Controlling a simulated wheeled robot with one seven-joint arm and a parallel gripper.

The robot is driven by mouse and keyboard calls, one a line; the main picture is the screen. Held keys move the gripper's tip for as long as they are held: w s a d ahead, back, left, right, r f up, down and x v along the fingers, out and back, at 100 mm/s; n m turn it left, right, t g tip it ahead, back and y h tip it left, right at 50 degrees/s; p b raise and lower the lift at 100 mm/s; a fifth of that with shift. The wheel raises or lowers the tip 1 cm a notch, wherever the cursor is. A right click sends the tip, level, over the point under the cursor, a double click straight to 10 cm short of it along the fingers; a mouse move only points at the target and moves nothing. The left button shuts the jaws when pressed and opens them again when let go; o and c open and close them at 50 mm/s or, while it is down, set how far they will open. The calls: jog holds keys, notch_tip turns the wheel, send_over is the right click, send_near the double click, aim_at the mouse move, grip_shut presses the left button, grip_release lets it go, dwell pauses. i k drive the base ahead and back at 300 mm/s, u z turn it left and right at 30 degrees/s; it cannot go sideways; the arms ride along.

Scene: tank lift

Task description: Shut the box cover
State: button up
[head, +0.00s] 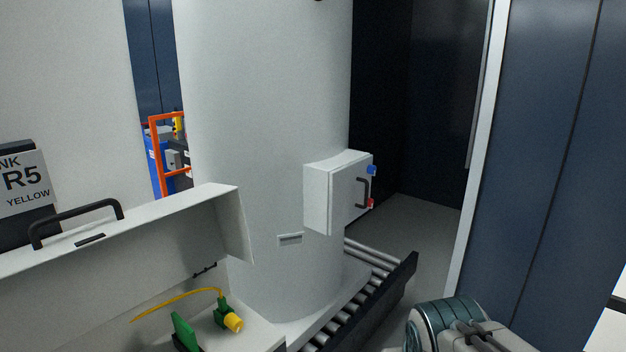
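A white box (262,331) stands at the lower left, cut off by the picture's lower edge. Its white cover (150,236) is raised and tilted open, with a black handle (78,217) and a small dark slot on its upper face. Inside the open box are a green connector with a yellow plug (232,321), a thin yellow cable and another green part (185,332). A teal and grey part of my arm shows at the lower right, apart from the box. My gripper's fingers are not in view.
A large pale tank (265,110) stands behind the box and carries a small white cabinet (338,193), its door shut. A roller conveyor (365,292) runs at the tank's foot. Blue panels (545,150) stand at the right. Grey floor (425,225) lies open between.

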aim_at(56, 291)
jog(key=u, duration=1.15)
jog(key=k, duration=0.3)
jog(key=u, duration=0.5)
jog(key=i, duration=0.35)
jog(key=u, duration=0.05)
jog(key=k, duration=1.1)
jog(key=z, duration=0.95)
jog(key=i, duration=1.3)
jog(key=u, duration=0.65)
